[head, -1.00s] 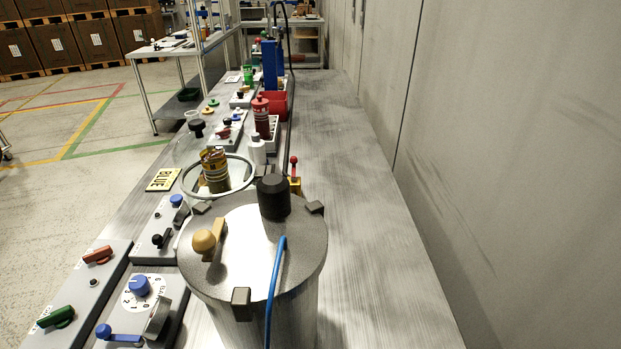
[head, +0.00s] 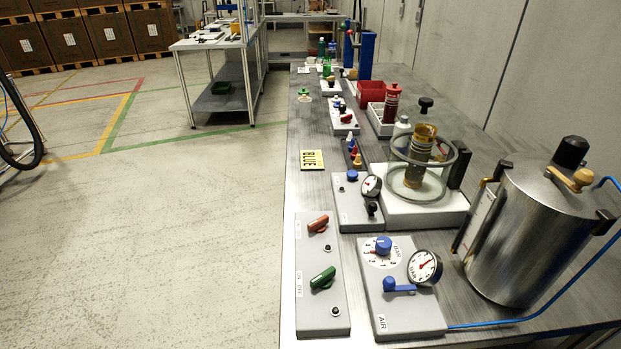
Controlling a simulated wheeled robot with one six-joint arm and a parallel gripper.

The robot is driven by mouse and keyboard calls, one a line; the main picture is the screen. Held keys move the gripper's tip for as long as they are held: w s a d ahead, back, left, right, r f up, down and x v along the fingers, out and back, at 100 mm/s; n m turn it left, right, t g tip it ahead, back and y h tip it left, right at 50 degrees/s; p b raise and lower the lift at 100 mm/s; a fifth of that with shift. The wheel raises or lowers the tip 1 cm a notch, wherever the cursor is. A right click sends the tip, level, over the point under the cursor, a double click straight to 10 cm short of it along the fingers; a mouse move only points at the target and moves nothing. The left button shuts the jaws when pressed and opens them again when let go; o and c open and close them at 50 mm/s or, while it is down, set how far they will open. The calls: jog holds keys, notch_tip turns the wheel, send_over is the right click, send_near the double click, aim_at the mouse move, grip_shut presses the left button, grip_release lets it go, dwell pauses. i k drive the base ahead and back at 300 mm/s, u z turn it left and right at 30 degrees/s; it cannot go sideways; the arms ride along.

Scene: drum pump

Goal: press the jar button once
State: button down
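A glass jar with a grey ring (head: 450,160) stands on a white base (head: 425,212) on the bench, with a brown-gold cylinder (head: 424,142) inside. In front of it is a grey panel (head: 352,210) with a blue knob or button (head: 352,176), a round gauge (head: 371,186) and a black knob (head: 371,208). I cannot tell for sure which control is the jar button. My gripper is not in view.
A steel drum (head: 525,240) with a blue hose stands at the right. Nearer panels carry a red lever (head: 318,224), a green lever (head: 323,278) and an AIR gauge (head: 425,266). A black hoop (head: 20,130) shows at the left edge.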

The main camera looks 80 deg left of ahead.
aim_at(352, 175)
jog(key=u, duration=0.05)
jog(key=k, duration=0.35)
jog(key=u, duration=2.25)
jog(key=i, duration=0.5)
